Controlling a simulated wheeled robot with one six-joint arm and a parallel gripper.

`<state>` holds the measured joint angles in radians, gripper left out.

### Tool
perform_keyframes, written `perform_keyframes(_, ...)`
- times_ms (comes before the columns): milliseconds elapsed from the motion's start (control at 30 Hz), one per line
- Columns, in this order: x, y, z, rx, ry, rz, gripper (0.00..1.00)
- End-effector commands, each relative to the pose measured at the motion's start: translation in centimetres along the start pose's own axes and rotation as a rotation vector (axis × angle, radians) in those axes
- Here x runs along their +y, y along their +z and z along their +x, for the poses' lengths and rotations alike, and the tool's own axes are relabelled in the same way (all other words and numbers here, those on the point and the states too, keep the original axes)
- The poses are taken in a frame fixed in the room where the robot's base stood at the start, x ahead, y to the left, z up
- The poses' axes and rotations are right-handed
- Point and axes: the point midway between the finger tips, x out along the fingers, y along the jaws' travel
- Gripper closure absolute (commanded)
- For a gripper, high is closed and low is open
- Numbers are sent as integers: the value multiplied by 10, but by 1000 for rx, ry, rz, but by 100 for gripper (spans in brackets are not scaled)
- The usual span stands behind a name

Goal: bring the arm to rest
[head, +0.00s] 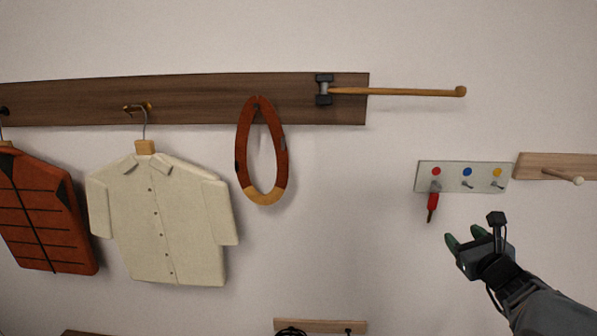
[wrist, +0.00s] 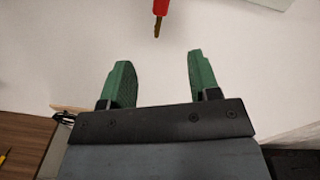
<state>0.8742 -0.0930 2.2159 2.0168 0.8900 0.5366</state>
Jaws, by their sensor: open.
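My gripper (head: 466,238) is at the right in the head view, just below and to the right of a red key (head: 432,206). The wrist view shows its two green fingers (wrist: 158,82) spread apart with nothing between them. The key (wrist: 160,15) shows in the wrist view at the top, beyond the fingertips and apart from them. In the head view it hangs from the hook under the red dot on a pale key board (head: 450,172). The hooks under the blue and yellow dots are bare.
A dark wood rail (head: 200,100) bears a cream shirt (head: 160,220), an orange vest (head: 40,210), a red-brown loop (head: 243,150) and a sideways wooden rod (head: 400,91). A light wood peg board (head: 540,163) is at the right. A lower rack (head: 325,326) is at the bottom.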

Motion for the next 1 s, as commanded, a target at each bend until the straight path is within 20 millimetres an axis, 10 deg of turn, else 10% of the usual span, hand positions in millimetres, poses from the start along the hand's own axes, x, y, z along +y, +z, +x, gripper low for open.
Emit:
perform_keyframes(500,195,-69,-90,82,1150,-1402,44)
perform_keyframes(800,235,-63,-145,-186,1612,-2248,44)
perform_keyframes(1000,261,-41,-151,-338,1577,-2411,44)
